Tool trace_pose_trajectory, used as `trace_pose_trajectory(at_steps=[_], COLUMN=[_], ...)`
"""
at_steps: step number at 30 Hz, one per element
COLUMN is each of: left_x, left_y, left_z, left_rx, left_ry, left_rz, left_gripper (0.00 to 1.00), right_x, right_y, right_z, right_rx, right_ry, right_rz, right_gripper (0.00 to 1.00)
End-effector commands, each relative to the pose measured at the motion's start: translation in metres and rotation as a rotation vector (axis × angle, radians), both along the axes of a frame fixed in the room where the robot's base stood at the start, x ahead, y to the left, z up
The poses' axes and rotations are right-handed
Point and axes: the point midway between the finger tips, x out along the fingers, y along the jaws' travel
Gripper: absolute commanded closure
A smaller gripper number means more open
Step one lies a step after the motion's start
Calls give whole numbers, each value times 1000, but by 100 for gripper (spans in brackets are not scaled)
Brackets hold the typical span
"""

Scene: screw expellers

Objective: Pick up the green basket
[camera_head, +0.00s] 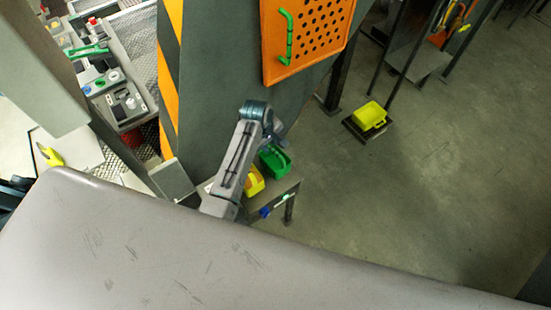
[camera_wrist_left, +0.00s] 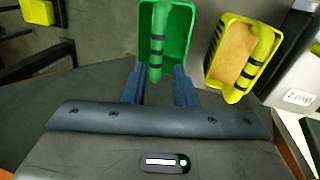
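The green basket (camera_head: 274,160) stands on a small stand beside the dark machine panel. In the left wrist view the green basket (camera_wrist_left: 177,40) is open-topped, with a green handle bearing dark bands. My left gripper (camera_wrist_left: 159,88) has its two fingers spread, at the near end of this basket, with the handle end between them in the picture. I see no grip on the handle. In the head view my left wrist hangs just above the basket and its fingertips are hard to make out. My right gripper is not in view.
A yellow basket (camera_head: 253,183) with tan contents stands close beside the green one; it also shows in the left wrist view (camera_wrist_left: 238,58). Another yellow basket (camera_head: 369,116) sits on a low platform to the right. An orange perforated panel (camera_head: 310,35) is above. The right floor is largely clear.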

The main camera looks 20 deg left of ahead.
Motion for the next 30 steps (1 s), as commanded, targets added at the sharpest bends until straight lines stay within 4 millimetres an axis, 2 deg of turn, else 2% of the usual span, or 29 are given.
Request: trace_pose_trajectory(at_steps=[3,7,11,20,30], left_x=[3,5,8,17,17], left_y=[-2,-2,-3,-6,-6], left_z=[-14,-22,-31,-66,-71], left_rx=[-1,0,0,0,0], left_ry=[0,-1,0,0,-1], left_rz=[-1,-2,-2,-3,-3], left_gripper=[75,75,75,75,77], right_x=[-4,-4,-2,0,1], right_y=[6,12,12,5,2], right_z=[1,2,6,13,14], right_rx=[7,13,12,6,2], right_ry=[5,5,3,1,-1], right_rz=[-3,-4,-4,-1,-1], right_gripper=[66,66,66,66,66])
